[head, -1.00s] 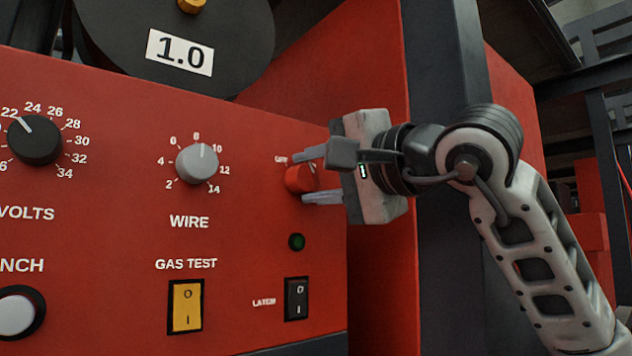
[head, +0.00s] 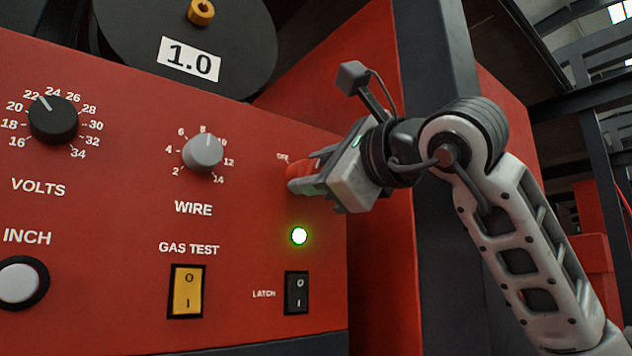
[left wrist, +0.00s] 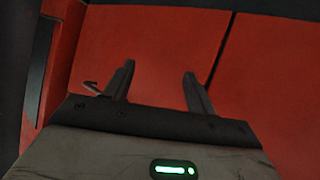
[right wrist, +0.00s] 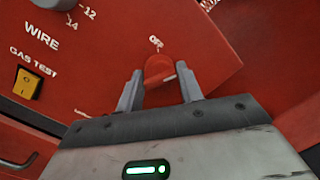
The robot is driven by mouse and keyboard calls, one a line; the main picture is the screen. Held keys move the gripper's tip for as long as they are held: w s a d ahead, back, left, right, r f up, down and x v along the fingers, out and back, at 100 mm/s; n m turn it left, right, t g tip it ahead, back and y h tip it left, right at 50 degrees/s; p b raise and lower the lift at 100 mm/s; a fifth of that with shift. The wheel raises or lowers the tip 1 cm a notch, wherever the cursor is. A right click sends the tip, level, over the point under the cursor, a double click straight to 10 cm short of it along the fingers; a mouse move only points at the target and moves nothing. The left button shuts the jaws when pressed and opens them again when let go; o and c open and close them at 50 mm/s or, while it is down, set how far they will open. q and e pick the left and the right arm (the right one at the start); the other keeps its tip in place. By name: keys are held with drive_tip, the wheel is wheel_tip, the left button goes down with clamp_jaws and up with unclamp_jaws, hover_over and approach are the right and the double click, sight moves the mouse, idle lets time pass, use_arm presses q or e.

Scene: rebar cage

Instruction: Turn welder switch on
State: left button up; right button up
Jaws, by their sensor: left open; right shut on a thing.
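The red rotary switch (head: 295,184) is at the right end of the red welder panel (head: 110,200). My right gripper (head: 312,178) is turned at a slant and shut on this switch. In the right wrist view the switch (right wrist: 159,68) sits between its fingers, under a label reading OFF. The lamp (head: 299,236) below the switch glows green. My left gripper (left wrist: 158,68) shows only in the left wrist view; it is open and empty, with red surfaces beyond it.
The panel also has a black VOLTS knob (head: 53,120), a grey WIRE knob (head: 203,152), a yellow GAS TEST rocker (head: 187,291) and a black LATCH rocker (head: 296,293). A dark post (head: 440,240) stands right of the panel, close to my right arm.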

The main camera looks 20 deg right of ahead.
drive_tip(key=m, duration=0.1)
drive_tip(key=m+b, duration=0.1)
drive_tip(key=m, duration=0.2)
drive_tip(key=shift+a+f+m+h+b, duration=0.15)
drive_tip(key=shift+f+m+h+b, duration=0.15)
drive_tip(key=shift+m+h+b, duration=0.1)
idle(0.4)
drive_tip(key=o, duration=1)
drive_tip(key=shift+c, duration=0.2)
drive_tip(key=shift+r, duration=0.1)
drive_tip(key=shift+s, duration=0.15)
